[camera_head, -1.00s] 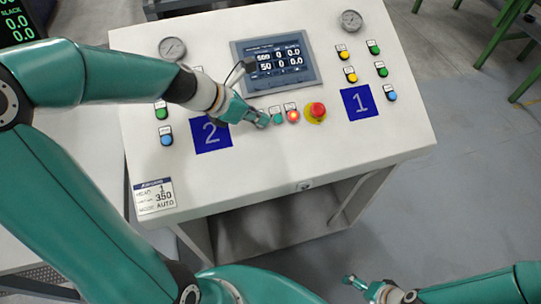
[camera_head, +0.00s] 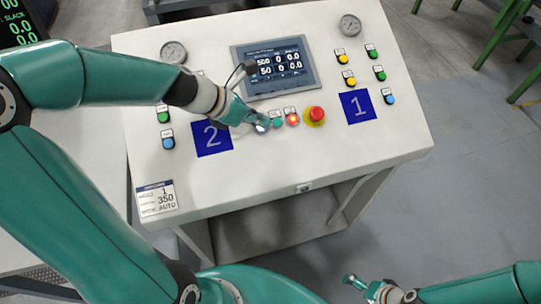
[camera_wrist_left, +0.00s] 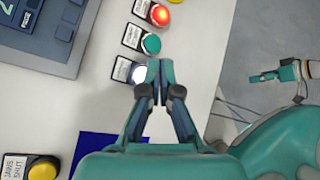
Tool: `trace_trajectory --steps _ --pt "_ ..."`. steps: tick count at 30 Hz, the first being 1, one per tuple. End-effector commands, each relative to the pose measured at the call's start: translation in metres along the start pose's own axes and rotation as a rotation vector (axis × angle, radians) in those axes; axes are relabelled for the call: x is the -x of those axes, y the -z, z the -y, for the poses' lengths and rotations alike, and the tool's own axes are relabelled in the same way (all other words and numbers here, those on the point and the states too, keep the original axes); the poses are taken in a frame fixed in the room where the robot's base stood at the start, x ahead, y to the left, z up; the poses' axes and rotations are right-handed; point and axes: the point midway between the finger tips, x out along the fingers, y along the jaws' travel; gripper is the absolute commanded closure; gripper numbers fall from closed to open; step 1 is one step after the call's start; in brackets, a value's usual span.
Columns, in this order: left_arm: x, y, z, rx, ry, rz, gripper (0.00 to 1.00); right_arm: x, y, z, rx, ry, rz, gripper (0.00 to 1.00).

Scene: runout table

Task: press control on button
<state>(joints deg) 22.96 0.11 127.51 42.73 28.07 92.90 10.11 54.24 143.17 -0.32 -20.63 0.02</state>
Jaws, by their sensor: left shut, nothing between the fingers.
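A row of buttons lies below the screen on the sloped console (camera_head: 290,170): a white lit button (camera_wrist_left: 138,74), a green button (camera_head: 277,122) and a lit red button (camera_head: 293,119). Their small labels are too small to read, so I cannot tell by text which is control on. My left gripper (camera_head: 262,126) is shut and empty, its fingertips right beside the white button in the left wrist view (camera_wrist_left: 154,66). Whether they touch it I cannot tell. My right gripper (camera_head: 350,280) is low in front of the console, away from the buttons; its jaw state is unclear.
A red emergency stop (camera_head: 316,115) on a yellow base sits right of the row. The screen (camera_head: 275,67) is above it. A yellow button (camera_wrist_left: 43,170) shows in the left wrist view.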

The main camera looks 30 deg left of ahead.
Motion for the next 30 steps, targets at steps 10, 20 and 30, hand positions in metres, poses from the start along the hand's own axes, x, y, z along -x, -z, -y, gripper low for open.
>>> trace_trajectory --steps 10,20,30 --pt "0.002 -0.001 0.001 0.0 -0.001 0.0 1.0 0.002 0.0 0.001 0.0 0.0 0.0 0.03" --pt "0.023 -0.017 0.014 -0.001 -0.001 0.0 1.0 0.027 0.0 0.01 0.0 0.0 0.0 0.03" --pt "0.043 -0.032 0.03 -0.001 -0.001 0.001 1.0 0.052 0.0 0.019 0.0 0.0 0.0 0.03"
